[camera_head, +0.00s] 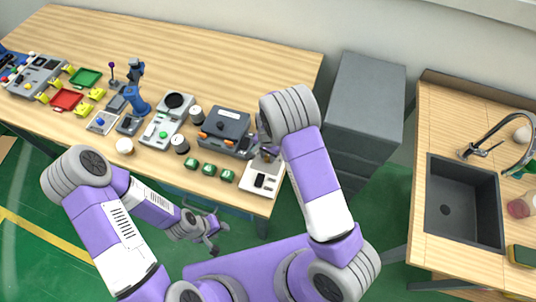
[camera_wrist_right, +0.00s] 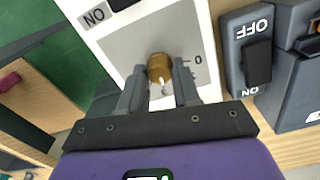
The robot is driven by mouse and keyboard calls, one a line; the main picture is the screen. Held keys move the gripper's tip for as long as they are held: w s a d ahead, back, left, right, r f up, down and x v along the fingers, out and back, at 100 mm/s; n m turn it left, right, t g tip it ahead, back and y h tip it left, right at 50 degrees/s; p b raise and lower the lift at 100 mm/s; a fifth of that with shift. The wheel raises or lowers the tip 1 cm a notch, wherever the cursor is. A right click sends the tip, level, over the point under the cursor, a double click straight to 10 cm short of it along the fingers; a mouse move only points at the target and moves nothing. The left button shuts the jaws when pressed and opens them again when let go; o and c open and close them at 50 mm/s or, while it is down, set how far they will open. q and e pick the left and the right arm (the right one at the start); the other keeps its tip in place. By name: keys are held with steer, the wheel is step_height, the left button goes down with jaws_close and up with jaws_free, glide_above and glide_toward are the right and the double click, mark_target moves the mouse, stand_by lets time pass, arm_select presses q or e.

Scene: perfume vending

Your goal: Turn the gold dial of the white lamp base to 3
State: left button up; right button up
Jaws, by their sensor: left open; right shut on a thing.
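The white lamp base (camera_head: 259,190) is at the right end of the long table in the head view; its upper part is partly covered by my right arm. In the right wrist view, the white lamp base (camera_wrist_right: 107,40) has a grey panel with the gold dial (camera_wrist_right: 159,66) and a printed 0 to its right; other marks are hard to read. A light pointer mark shows on the dial's near side. My right gripper (camera_wrist_right: 158,88) is shut on the dial, one finger on each side. My left gripper (camera_head: 208,232) is open and empty, off the table's front edge.
A dark switch box (camera_wrist_right: 257,60) marked OFF and ON stands close to the right of the base in the wrist view. Green blocks (camera_head: 208,169) and a dark grey device (camera_head: 226,126) stand left of the base in the head view. A grey cabinet (camera_head: 365,95) is to the right.

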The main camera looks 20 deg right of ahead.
mark_target(268, 156)
steer(key=shift+m, duration=0.9)
steer(key=o, duration=1.1)
steer(key=shift+c, duration=0.2)
step_height(268, 156, up, 8)
steer(key=shift+f, duration=0.2)
